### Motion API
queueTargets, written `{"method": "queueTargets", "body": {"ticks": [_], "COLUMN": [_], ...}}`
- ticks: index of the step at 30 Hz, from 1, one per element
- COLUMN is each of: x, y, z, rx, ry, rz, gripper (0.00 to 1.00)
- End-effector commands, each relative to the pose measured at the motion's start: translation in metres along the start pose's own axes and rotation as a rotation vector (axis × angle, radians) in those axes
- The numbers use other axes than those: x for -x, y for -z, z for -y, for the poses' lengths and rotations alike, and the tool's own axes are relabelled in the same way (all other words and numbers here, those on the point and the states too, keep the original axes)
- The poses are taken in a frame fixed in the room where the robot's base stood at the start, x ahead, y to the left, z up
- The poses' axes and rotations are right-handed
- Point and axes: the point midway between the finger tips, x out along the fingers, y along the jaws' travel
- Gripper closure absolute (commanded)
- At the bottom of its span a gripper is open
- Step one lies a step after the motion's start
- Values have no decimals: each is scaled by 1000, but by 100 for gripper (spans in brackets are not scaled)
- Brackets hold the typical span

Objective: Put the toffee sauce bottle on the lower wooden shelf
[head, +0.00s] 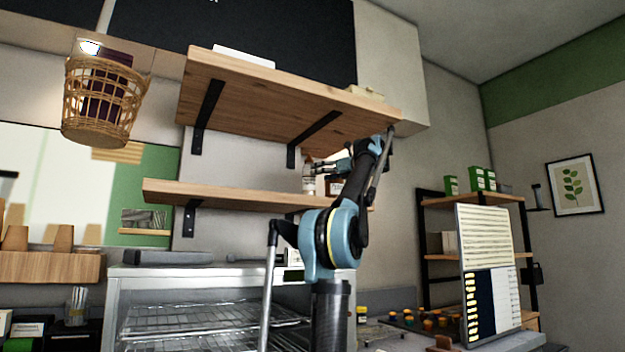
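The lower wooden shelf (222,196) is fixed to the wall by black brackets, below a deeper upper shelf. A small pale bottle (308,184) with a dark label stands upright at or just above its right part; it may be the toffee sauce bottle, but its label is too small to read. My gripper (318,169) is at the upper part of this bottle, reaching in from the right. The fingers are small and partly overlap the bottle, so I cannot tell whether they grip it.
The upper wooden shelf (258,94) hangs close above my gripper. A dark-labelled container (334,186) stands right of the bottle, partly behind my arm. A metal toaster or oven unit (135,284) stands below. The lower shelf's left half looks clear.

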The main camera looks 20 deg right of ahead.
Motion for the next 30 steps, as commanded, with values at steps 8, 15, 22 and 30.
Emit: {"method": "queueTargets", "body": {"ticks": [8,15,22,30], "x": [41,54,54,53], "y": [0,0,0,0], "z": [1,0,-1,-1], "rx": [0,0,0,0], "ry": [2,0,-2,-2], "rz": [0,0,0,0], "gripper": [34,34,34,34]}}
